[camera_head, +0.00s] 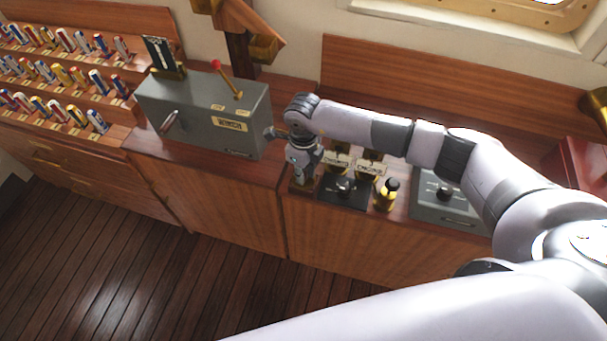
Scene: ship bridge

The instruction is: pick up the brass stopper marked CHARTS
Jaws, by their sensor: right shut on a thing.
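My right gripper (304,178) points down at the left end of the counter section beside the black panel. It is shut on a small brass-coloured thing, apparently a stopper, mostly hidden by the fingers. I cannot read a CHARTS marking on it. Another brass stopper with a black top (387,195) stands upright to the right, apart from the gripper. My left gripper is not in view.
A grey box (205,112) with a red-knobbed lever stands close left of my gripper. A grey panel with a black knob (447,208) lies to the right. Racks of coloured rolls (60,75) fill the far left. Wooden floor (110,250) is clear in front.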

